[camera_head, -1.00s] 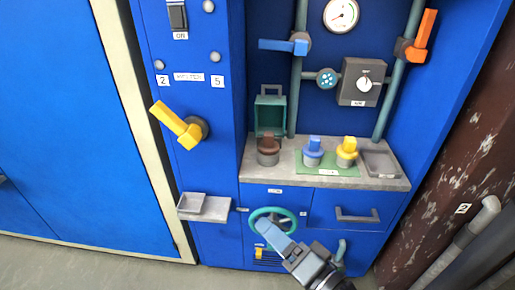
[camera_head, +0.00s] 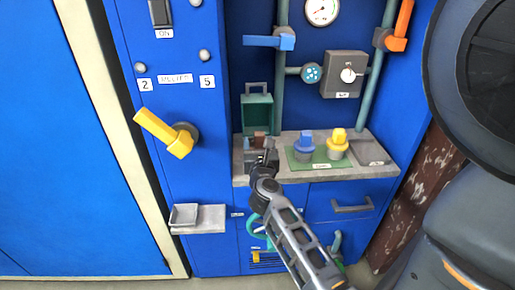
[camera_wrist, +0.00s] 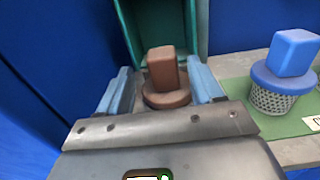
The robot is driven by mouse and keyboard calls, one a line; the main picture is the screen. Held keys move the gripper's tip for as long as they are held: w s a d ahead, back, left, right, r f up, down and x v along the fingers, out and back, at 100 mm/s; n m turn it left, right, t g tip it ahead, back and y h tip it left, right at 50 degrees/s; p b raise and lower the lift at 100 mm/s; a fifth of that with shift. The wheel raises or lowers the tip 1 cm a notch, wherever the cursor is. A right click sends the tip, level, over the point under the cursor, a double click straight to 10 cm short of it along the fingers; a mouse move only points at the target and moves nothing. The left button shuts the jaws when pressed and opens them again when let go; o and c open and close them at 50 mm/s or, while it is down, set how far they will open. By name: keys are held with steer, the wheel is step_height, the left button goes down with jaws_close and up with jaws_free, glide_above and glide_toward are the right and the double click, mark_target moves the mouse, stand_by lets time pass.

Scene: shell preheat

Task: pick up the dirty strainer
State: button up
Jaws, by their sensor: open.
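The dirty strainer, with a brown cap and block handle (camera_wrist: 163,72), stands on the grey counter in the wrist view, between the two blue fingers of my gripper (camera_wrist: 164,90). The fingers are apart, one on each side of it, and I cannot tell whether either touches it. In the head view my gripper (camera_head: 262,150) is at the left end of the counter and hides most of the strainer; a bit of its brown handle (camera_head: 259,138) shows.
A blue strainer (camera_head: 304,142) and a yellow strainer (camera_head: 337,143) stand on a green mat (camera_head: 300,164) to the right. A green open box (camera_head: 257,112) stands behind. A grey tray (camera_head: 371,152) is at the counter's right end. A blue lever (camera_head: 270,41) sticks out above.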

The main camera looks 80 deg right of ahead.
steer(key=x, duration=0.5)
steer(key=shift+s+d+f, duration=0.15)
steer(key=shift+f, duration=0.2)
steer(key=c, duration=1)
steer(key=shift+c, duration=0.4)
steer(key=shift+r, duration=0.15)
